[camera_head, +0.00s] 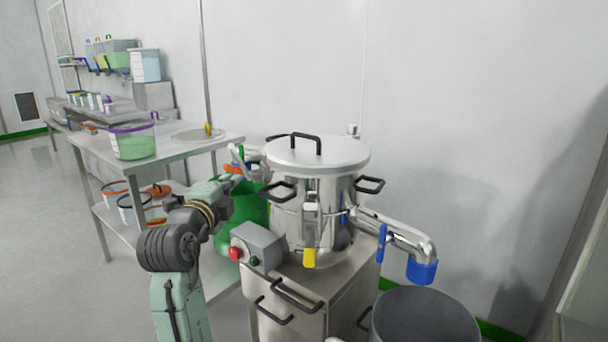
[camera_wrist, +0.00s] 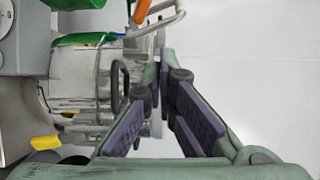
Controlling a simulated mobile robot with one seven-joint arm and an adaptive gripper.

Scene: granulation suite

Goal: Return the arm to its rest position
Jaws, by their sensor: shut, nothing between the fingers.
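My green arm (camera_head: 180,303) rises at the lower centre left of the head view. It bends at a dark joint and reaches up and away toward the left side of a steel vessel (camera_head: 300,210). The tip of my gripper is hard to make out there. In the wrist view my gripper (camera_wrist: 163,72) has its fingertips together with nothing held between them. Behind the fingers, the vessel's side shows turned on its side, with a black handle (camera_wrist: 117,86).
The lidded vessel stands on a steel cabinet (camera_head: 318,292) with a control box (camera_head: 257,246) close to my arm. A green container (camera_head: 243,207) sits behind the arm. A grey bin (camera_head: 425,315) stands at lower right. A steel table (camera_head: 187,147) bears a tub (camera_head: 132,143). Floor at left is clear.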

